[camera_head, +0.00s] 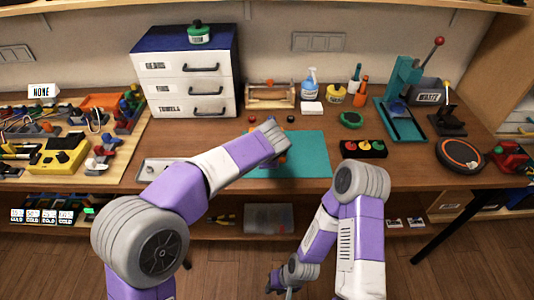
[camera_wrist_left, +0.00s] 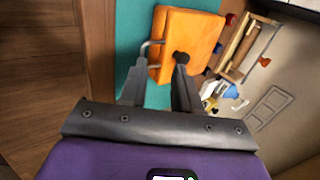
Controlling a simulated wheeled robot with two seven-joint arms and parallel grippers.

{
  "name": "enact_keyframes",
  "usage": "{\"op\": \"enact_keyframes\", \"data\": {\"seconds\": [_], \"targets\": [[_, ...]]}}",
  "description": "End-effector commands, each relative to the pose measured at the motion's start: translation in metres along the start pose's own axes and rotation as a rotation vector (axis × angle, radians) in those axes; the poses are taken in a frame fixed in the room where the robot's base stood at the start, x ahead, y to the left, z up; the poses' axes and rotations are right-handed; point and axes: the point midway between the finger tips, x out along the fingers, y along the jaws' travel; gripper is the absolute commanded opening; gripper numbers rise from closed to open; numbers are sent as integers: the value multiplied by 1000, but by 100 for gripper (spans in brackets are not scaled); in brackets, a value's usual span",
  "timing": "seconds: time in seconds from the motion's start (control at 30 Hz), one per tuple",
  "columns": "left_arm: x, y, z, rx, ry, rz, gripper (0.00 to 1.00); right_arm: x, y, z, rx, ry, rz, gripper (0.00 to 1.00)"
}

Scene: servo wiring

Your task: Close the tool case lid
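The orange tool case (camera_wrist_left: 198,38) lies on the teal mat (camera_wrist_left: 130,32) in the left wrist view, with a grey wire handle (camera_wrist_left: 147,55) on its near side. I cannot tell from this angle how far its lid is open. My left gripper (camera_wrist_left: 158,62) has its fingers apart, close to the case's handle side, with a dark round part of the case by one fingertip. In the head view, my left arm hides nearly all of the case on the mat (camera_head: 312,160). My right gripper (camera_head: 282,284) hangs low before the table, and its fingers are small and unclear.
A white drawer cabinet (camera_head: 185,85) stands at the back. A wooden rack (camera_head: 270,96), bottles (camera_head: 310,84) and a green press (camera_head: 402,92) line the rear. A black button box (camera_head: 363,149) sits right of the mat. Wiring parts crowd the left board (camera_head: 130,150).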

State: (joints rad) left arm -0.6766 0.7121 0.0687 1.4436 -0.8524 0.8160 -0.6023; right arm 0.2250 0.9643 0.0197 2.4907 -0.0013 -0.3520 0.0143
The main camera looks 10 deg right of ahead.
Motion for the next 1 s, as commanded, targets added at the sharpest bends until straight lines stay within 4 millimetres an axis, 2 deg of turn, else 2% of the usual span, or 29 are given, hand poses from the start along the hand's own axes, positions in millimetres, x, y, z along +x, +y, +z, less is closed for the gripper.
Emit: {"op": "enact_keyframes", "data": {"seconds": [0.3, 0.5, 1.0], "targets": [[-50, -2, 0, 0, 2, -2, 32, -14, -5, 1, 0, 0, 0, 32], [-72, -1, -1, 0, 2, -2, 32, -18, -7, 1, 0, 0, 0, 32], [-74, 0, 0, 1, 1, -1, 32, -18, -7, 1, 0, 0, 0, 32]]}}
